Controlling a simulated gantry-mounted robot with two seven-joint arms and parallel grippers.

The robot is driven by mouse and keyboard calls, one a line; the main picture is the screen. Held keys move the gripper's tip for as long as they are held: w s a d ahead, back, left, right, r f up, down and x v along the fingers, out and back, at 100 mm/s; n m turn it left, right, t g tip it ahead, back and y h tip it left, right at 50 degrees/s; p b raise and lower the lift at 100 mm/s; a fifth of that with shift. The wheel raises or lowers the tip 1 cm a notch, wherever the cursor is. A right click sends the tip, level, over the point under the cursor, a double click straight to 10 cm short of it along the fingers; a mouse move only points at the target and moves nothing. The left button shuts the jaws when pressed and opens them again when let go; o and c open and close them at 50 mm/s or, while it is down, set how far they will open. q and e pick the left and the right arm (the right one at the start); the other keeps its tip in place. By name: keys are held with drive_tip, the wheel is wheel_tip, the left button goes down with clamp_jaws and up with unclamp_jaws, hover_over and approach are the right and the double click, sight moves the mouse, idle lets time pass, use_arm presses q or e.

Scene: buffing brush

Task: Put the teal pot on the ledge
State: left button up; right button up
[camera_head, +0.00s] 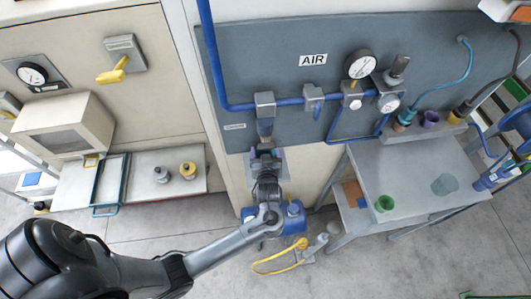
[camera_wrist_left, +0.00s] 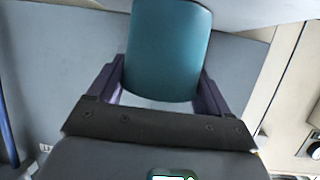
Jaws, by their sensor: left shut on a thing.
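My left gripper (camera_head: 266,154) is in front of the grey AIR panel, below the blue pipe. In the left wrist view, its two dark purple fingers (camera_wrist_left: 158,92) are shut on a smooth teal pot (camera_wrist_left: 168,50), one on each side. In the head view I cannot clearly make out the held pot. The ledge (camera_head: 440,131) is a narrow shelf along the back of the grey bench at the right, well apart from my gripper. Small pots stand on it, one purple (camera_head: 429,118). My right gripper is not in view.
The grey bench (camera_head: 405,165) carries a green pot (camera_head: 384,203) and a translucent grey-teal cup (camera_head: 445,184). Gauges (camera_head: 360,65) and blue pipes stick out from the panel between my gripper and the ledge. A yellow hose (camera_head: 280,263) lies on the floor.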

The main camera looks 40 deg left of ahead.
use_arm(q)
drive_tip(key=shift+w+a+r, duration=0.15)
drive_tip(key=o, duration=0.8)
drive_tip(key=shift+f, duration=0.2)
drive_tip(key=shift+o, duration=0.7)
